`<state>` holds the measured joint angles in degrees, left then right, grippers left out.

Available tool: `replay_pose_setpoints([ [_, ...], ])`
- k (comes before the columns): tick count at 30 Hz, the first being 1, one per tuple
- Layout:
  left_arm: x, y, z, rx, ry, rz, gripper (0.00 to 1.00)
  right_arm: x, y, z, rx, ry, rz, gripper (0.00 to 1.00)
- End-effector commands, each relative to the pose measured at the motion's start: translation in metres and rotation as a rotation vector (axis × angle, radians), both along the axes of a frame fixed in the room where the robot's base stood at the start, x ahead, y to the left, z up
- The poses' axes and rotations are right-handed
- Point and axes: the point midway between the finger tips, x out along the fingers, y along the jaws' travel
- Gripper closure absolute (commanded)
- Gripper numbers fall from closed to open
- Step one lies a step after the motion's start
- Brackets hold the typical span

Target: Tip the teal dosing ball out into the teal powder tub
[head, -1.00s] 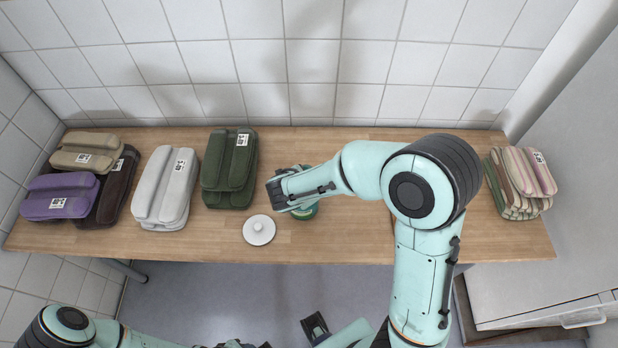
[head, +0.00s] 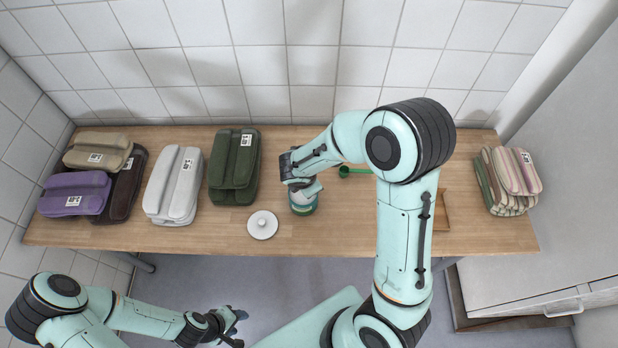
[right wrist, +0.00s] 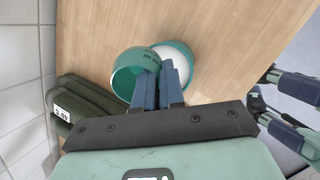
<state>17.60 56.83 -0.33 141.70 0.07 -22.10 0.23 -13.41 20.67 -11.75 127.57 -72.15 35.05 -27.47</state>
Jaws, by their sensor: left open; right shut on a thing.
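My right gripper (right wrist: 160,82) is shut on the teal dosing ball (right wrist: 127,84), a small round cup with its teal inside facing the right wrist camera. The ball is tilted and overlaps the teal powder tub (right wrist: 184,46), which shows white powder inside its teal rim. Whether ball and tub touch, I cannot tell. My left gripper (head: 230,323) is open and empty, below the table's front edge.
A white knobbed lid (head: 262,225) lies left of the tub on the wooden table (head: 350,235). A dark green folded stack (head: 234,165) stands to the left, a striped stack (head: 510,180) far right.

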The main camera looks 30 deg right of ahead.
Motion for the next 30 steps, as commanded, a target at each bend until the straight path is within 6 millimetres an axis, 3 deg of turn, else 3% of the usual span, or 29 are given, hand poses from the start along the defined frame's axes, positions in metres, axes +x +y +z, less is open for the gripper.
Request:
replay_pose_setpoints([
  [8,0.027,0.0,0.022,0.0,-0.031,0.0,0.52,0.005,0.0,0.006,0.052,0.031,-0.004,1.0],
  [16,0.023,0.0,0.019,0.0,-0.026,0.0,0.52,0.001,0.0,0.006,0.139,0.106,-0.009,1.0],
  [30,0.023,0.0,0.019,0.0,-0.026,0.0,0.52,0.002,0.0,0.006,0.144,0.109,-0.004,1.0],
])
